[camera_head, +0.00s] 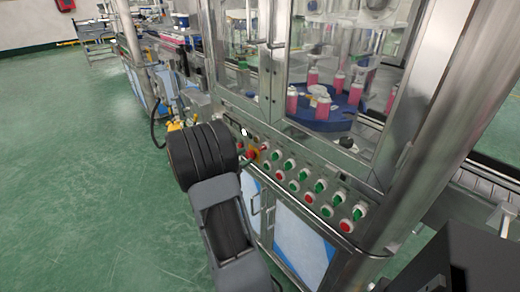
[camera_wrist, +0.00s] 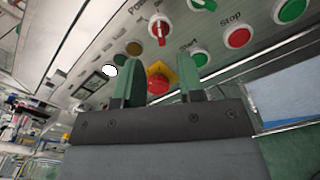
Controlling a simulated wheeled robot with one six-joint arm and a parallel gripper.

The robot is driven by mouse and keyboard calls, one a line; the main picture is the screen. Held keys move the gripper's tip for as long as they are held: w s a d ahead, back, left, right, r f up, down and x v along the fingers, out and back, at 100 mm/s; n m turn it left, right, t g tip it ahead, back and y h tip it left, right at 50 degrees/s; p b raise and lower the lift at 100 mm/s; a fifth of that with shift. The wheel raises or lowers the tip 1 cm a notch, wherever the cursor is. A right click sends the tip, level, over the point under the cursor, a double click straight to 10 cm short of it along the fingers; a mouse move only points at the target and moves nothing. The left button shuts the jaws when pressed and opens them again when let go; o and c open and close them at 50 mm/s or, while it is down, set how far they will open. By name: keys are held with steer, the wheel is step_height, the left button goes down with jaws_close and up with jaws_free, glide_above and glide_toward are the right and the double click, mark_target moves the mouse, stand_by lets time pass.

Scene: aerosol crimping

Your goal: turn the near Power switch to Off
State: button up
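The Power switch (camera_wrist: 160,29) has a red knob on a white round base. It sits near the top of the wrist view, under a partly cut-off "Power" label; its knob points roughly up and down the picture. In the head view a small red switch (camera_head: 265,146) shows just right of my gripper. My gripper (camera_wrist: 158,68) is open and empty, its two green fingers apart. The red emergency button (camera_wrist: 158,82) on its yellow base shows between the fingers, below the Power switch. Whether the fingers touch the panel is unclear.
Several green switches (camera_head: 290,165) and red buttons (camera_head: 309,198) line the panel to the right. Glass doors stand above the panel; green floor (camera_head: 90,190) is free at left.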

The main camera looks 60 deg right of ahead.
mark_target(261, 149)
steer(key=x, duration=0.7)
steer(key=shift+s+d, duration=0.1)
steer(key=shift+d, duration=0.1)
jaws_close()
